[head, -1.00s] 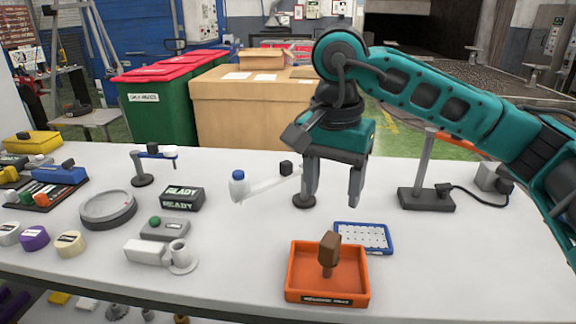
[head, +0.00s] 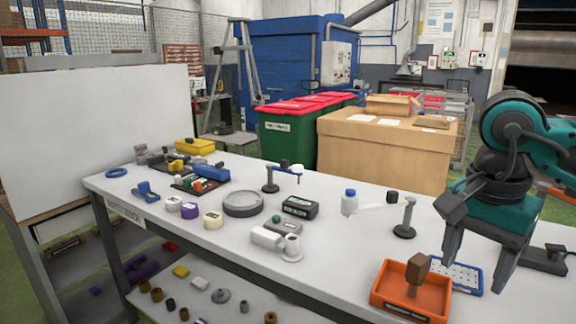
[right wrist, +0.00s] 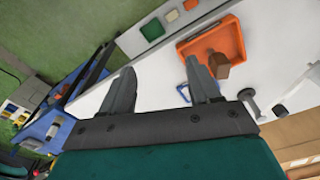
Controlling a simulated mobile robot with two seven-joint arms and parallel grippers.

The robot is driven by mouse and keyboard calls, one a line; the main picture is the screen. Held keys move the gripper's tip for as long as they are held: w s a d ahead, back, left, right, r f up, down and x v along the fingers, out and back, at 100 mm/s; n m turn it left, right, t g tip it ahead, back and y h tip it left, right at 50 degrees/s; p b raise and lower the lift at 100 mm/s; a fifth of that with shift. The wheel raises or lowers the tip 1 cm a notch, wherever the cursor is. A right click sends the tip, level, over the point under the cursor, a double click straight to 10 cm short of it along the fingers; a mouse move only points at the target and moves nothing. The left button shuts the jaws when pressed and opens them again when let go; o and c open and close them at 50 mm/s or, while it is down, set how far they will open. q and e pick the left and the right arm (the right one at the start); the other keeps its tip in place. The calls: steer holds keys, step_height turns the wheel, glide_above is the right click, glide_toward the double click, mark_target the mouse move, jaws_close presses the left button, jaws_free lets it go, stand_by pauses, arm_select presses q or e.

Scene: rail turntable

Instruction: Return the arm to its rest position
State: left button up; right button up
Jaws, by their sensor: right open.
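My right gripper (head: 480,268) is open and empty, fingers pointing down, above the right part of the white table (head: 340,262). In the head view it is above and to the right of the orange tray (head: 385,305), and partly covers the blue-edged pad (head: 463,277). A brown-headed piece (head: 417,269) stands in the tray. In the right wrist view my two fingers (right wrist: 163,90) are apart with nothing between them, and the orange tray (right wrist: 238,40) lies beyond them. My left gripper is not in view.
A stand with a blue-capped bottle (head: 349,203) on its arm is left of my right gripper. A round grey dish (head: 243,204) and several small items sit farther left. A cardboard box (head: 385,150) and green bins (head: 285,145) stand behind the table. A whiteboard (head: 100,125) is at left.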

steer(key=s+a+f+m+g+y, duration=0.1)
steer(key=s+a+f+g+y, duration=0.2)
steer(key=a, duration=0.5)
steer(key=s+a+f+m+g+y, duration=0.1)
steer(key=s+a+f+y, duration=0.15)
steer(key=a+y, duration=0.4)
steer(key=a+r+m+t+y, duration=0.2)
steer(key=a+r+m+y, duration=0.2)
steer(key=a+m+y, duration=0.8)
steer(key=w+d+f+m+t+h, duration=0.45)
steer(key=f+m+t, duration=0.4)
steer(key=m, duration=0.75)
steer(key=w+d+f+m+t+h, duration=0.3)
steer(key=d+f+m+t+h, duration=0.25)
steer(key=m+t, duration=0.75)
steer(key=s+d+f+m+g+h, duration=0.4)
steer(key=s+f+m, duration=0.2)
steer(key=f, duration=0.4)
steer(key=s+d+f+m+g+h, duration=0.5)
steer(key=s+f+m, duration=0.1)
steer(key=f+m, duration=0.3)
steer(key=shift+s+f+m, duration=0.3)
steer(key=shift+s+f, duration=0.05)
steer(key=shift+f, duration=0.55)
